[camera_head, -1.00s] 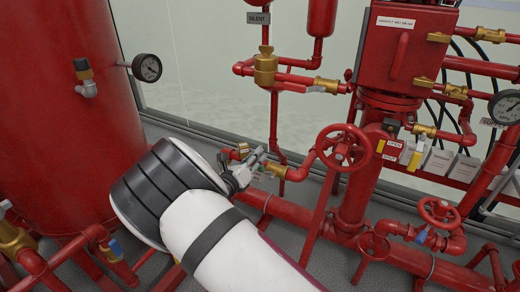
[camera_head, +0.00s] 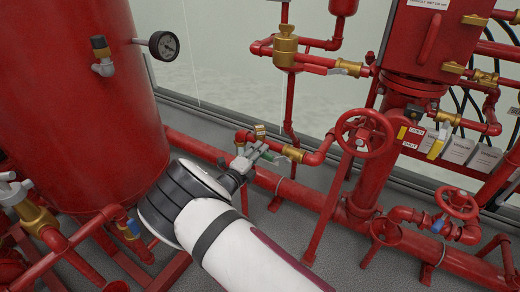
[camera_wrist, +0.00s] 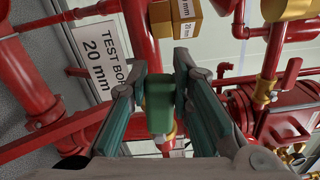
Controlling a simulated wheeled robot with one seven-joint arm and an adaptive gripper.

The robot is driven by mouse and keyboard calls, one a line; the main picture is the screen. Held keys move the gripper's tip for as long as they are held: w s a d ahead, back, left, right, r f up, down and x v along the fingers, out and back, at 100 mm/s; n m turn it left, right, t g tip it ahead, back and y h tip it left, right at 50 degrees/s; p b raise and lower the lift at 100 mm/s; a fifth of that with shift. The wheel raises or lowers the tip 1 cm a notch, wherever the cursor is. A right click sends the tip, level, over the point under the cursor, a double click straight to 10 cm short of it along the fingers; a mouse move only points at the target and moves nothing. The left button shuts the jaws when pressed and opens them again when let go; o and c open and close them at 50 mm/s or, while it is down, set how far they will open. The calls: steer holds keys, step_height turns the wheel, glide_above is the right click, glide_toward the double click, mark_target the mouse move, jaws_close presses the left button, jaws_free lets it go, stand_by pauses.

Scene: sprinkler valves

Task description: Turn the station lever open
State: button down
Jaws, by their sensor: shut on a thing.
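My gripper (camera_head: 255,158) reaches the lower red pipework in the middle of the head view, beside a small brass valve (camera_head: 292,153). In the wrist view its two fingers (camera_wrist: 160,105) are closed on a green lever (camera_wrist: 158,103), which stands between the fingertips. The fingers and my wrist hide much of the lever and its valve in the head view. A white tag reading "20 mm" (camera_wrist: 98,58) hangs left of the fingers in the wrist view.
A red handwheel (camera_head: 365,132) stands just right of my gripper. A large red tank (camera_head: 70,110) with a gauge (camera_head: 163,45) fills the left. A brass valve (camera_head: 36,216) is at the left edge. Red pipes run low across the floor.

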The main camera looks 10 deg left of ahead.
steer(key=shift+a+f+n, duration=0.1)
steer(key=shift+f+n, duration=0.8)
steer(key=c, duration=1.4)
jaws_free()
steer(key=shift+f, duration=0.1)
steer(key=v, duration=1.2)
